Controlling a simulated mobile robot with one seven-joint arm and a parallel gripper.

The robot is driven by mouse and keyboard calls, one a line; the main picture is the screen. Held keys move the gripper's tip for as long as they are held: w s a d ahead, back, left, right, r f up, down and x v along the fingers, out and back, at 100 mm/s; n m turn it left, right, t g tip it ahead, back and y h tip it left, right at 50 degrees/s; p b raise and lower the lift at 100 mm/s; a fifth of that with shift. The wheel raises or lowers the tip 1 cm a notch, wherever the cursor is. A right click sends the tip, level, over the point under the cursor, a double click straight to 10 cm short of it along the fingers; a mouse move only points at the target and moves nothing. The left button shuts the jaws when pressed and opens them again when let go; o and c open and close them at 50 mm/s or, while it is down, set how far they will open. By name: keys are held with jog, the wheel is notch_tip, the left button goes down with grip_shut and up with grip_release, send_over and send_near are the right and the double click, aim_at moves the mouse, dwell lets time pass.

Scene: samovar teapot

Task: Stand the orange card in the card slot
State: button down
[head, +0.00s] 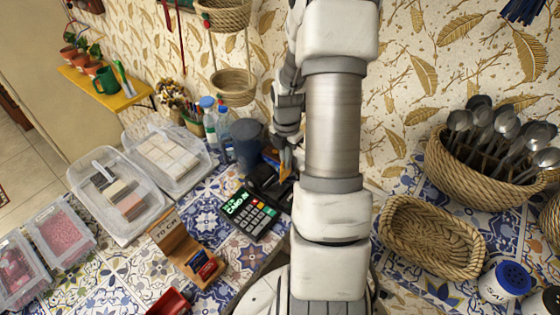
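The orange card (286,163) is a small, narrow upright shape at the fingertips of my gripper (287,148), left of my arm. My gripper points down and appears shut on the card; the fingers are small and partly hidden. Below the card is a dark holder or device (266,184), and I cannot tell whether the card touches it. A wooden card stand (175,236) marked "My Ca…" is at lower left. It holds red and blue cards (203,265) in its front part. I cannot tell which of these has the card slot.
A card terminal (250,213) lies between the stand and my arm. A dark blue cup (246,143) and bottles (210,120) stand behind. Clear bins (117,195) fill the left. Baskets (432,238) and a spoon basket (480,175) are at right.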

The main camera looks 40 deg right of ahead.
aim_at(285, 178)
jog(key=shift+f+b, duration=2.6)
jog(key=shift+f, duration=1)
jog(key=shift+f+b, duration=0.75)
jog(key=shift+f, duration=0.65)
jog(key=c, duration=0.8)
grip_release()
jog(key=shift+c, duration=0.2)
jog(key=shift+r, duration=0.1)
